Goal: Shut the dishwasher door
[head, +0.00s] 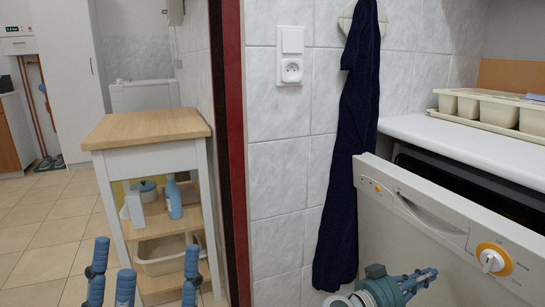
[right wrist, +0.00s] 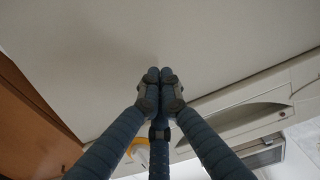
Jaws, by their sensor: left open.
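The white dishwasher door (head: 425,235) stands partly open in the head view, tilted out from under the counter with a dark gap behind its top edge. Its top panel has a recessed handle (head: 425,210) and an orange-ringed dial (head: 493,260). In the right wrist view the white door panel (right wrist: 200,45) fills much of the picture, with the handle recess (right wrist: 235,118) at right. My right gripper (head: 425,278) has its fingers together, pointing at the door front; I cannot tell whether they touch it. The fingers also show in the right wrist view (right wrist: 160,78). My left gripper (head: 142,258) is open and empty.
A white counter (head: 470,145) with a cream tray (head: 490,108) is above the dishwasher. A dark blue towel (head: 350,150) hangs beside the door. A wooden-topped trolley (head: 150,127) stands at left, near my left gripper. Tiled floor (head: 50,230) is free further left.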

